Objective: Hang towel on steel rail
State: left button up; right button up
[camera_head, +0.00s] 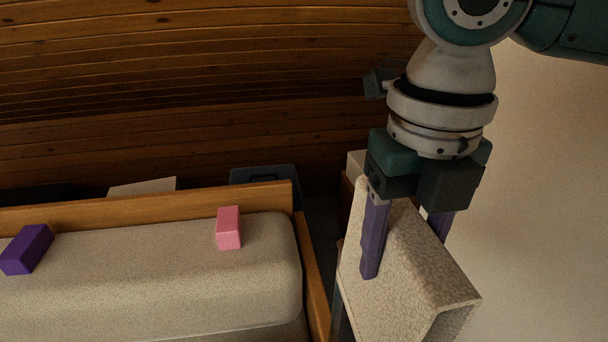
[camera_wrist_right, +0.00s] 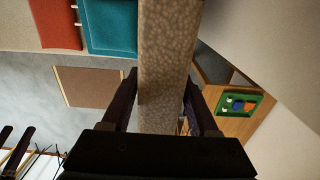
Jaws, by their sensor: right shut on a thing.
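The towel (camera_head: 425,275) is beige and speckled, folded over like a tent with two sides hanging down. My right gripper (camera_head: 405,252) points down from above, with its purple fingers on either side of the towel's upper part, shut on it. In the right wrist view, the towel (camera_wrist_right: 164,60) runs as a straight strip between the fingers of the gripper (camera_wrist_right: 163,105). I cannot make out the steel rail; the inside of the fold is mostly hidden. My left gripper is not in view.
A beige cushioned seat (camera_head: 150,275) with a wooden frame (camera_head: 250,196) stands left of the towel. A pink block (camera_head: 229,228) and a purple block (camera_head: 26,250) lie on it. A plain pale wall or surface (camera_head: 550,180) is at the right. The wrist view shows a green-framed object (camera_wrist_right: 240,103).

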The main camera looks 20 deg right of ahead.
jog(key=shift+f+b, duration=2.75)
jog(key=shift+f, duration=2.25)
jog(key=shift+f+b, duration=1.85)
jog(key=shift+f, duration=1.15)
jog(key=o, duration=1.5)
